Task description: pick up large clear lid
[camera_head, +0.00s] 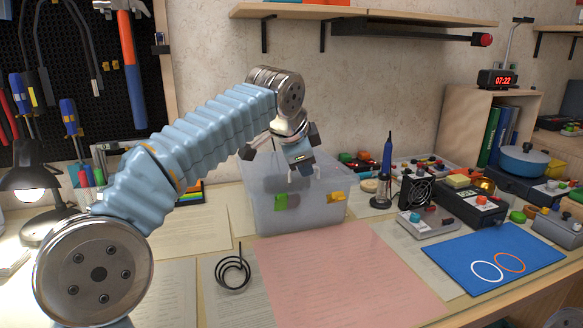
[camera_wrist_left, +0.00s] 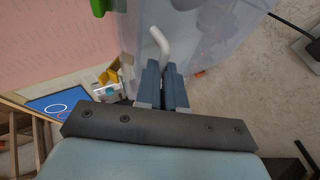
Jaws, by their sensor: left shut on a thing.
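My left gripper (camera_head: 302,170) reaches down from above the box. In the left wrist view its fingers (camera_wrist_left: 166,88) are close together on the handle. I cannot tell whether the lid is lifted off the box. My right gripper is not in view.
A pink mat (camera_head: 340,280) lies clear in front of the box. A black coil (camera_head: 233,272) is left of it, and a blue mat with two rings (camera_head: 490,257) right. Several devices crowd the right side. A shelf (camera_head: 350,14) is above; a lamp (camera_head: 30,185) stands left.

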